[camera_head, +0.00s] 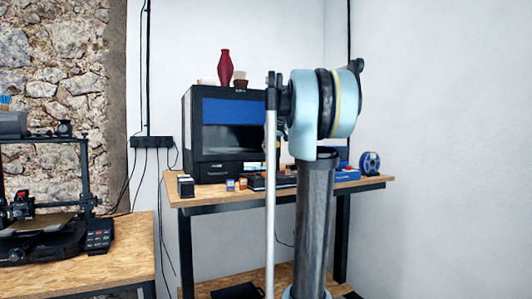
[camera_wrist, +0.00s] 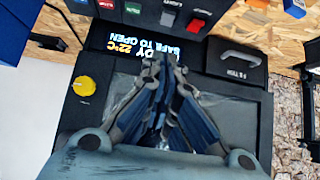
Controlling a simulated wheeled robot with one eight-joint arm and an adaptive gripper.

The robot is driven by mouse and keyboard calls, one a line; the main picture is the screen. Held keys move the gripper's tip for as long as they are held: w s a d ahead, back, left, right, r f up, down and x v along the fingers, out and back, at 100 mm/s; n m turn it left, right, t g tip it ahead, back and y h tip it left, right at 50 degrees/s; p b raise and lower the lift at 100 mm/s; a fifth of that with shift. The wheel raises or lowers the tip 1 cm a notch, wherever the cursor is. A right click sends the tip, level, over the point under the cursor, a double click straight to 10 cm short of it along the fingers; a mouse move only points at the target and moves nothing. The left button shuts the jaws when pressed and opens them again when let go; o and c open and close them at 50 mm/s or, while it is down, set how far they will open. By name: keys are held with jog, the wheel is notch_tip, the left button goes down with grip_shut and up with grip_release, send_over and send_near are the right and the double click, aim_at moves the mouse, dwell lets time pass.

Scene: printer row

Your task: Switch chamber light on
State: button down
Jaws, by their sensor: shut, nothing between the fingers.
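The black enclosed printer (camera_head: 193,135) stands on the wooden table in the head view, with a blue front band and a dark chamber window. In the wrist view its control panel shows a lit display (camera_wrist: 130,40) reading about 22°C and "SAFE TO OPEN". Beyond the display is a small grey switch (camera_wrist: 168,18) by a label reading "LIGHT", with a red control (camera_wrist: 197,25) to its right. I cannot tell the switch's position. My gripper (camera_wrist: 167,65) is shut and empty, its tips over the display's edge, short of the switch. Contact cannot be judged.
A yellow knob (camera_wrist: 84,86) is left of my gripper, and a filter handle (camera_wrist: 240,58) is right. Small boxes (camera_head: 186,186) and a spool (camera_head: 370,163) stand on the table. A red vase (camera_head: 225,68) is on top of the printer. Another printer (camera_head: 45,235) is at left.

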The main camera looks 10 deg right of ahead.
jog(key=x, duration=0.7)
jog(key=shift+w+f, duration=0.2)
jog(key=shift+w, duration=0.05)
notch_tip(320, 180, down, 2)
jog(key=shift+s+f, duration=0.1)
jog(key=shift+f, duration=0.9)
